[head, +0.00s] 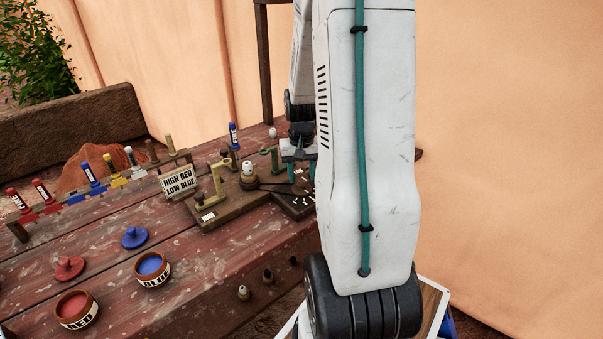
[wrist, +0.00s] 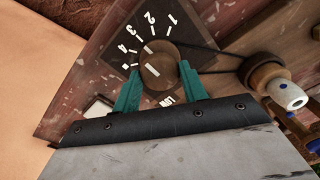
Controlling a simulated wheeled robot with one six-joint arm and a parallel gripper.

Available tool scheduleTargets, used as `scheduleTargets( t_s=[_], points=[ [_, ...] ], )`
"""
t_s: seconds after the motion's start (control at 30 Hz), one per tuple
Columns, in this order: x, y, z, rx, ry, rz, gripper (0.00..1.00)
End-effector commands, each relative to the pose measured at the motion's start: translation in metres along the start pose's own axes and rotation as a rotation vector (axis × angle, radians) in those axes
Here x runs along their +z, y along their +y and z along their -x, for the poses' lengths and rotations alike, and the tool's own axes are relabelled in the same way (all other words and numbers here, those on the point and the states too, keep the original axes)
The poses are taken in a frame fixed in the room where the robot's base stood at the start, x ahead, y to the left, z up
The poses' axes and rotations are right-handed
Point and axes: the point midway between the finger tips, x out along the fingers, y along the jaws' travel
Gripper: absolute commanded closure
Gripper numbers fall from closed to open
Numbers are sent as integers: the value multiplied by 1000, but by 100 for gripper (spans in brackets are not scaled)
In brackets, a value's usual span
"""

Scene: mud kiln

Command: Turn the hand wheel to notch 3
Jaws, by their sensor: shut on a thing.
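The hand wheel (wrist: 163,60) is a small round brown wheel on a dark plate (wrist: 103,48) with white numbers around it, in the wrist view. My gripper (wrist: 161,72) has one teal finger on each side of the wheel and is shut on it.
A dark belt runs from the wheel to a white-topped spindle (wrist: 290,96). In the head view, a "HIGH RED LOW BLUE" sign (head: 179,181), brass posts and a rack of coloured markers stand left. Red (head: 76,309) and blue (head: 152,268) pots sit in front.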

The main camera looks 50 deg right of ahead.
Motion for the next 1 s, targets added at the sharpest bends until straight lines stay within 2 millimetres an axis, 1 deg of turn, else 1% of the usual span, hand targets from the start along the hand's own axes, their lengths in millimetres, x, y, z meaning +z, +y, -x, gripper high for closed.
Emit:
scheduleTargets(
  t_s=[0.17, 0.2, 0.27, 0.53, 0.63, 0.67, 0.9, 1.0],
  points=[
    [0, 0, 0, 0, 0, -1, 80],
    [0, 0, 0, 0, 0, -1, 52],
    [0, 0, 0, 0, 0, -1, 36],
    [0, 0, 1, 0, 1, -1, 36],
    [0, 0, 6, 0, 2, -2, 36],
    [-1, 0, 10, 0, 2, -2, 36],
    [-1, 0, 51, 0, 5, -1, 36],
    [-1, 0, 65, 0, 4, -1, 36]
  ],
)
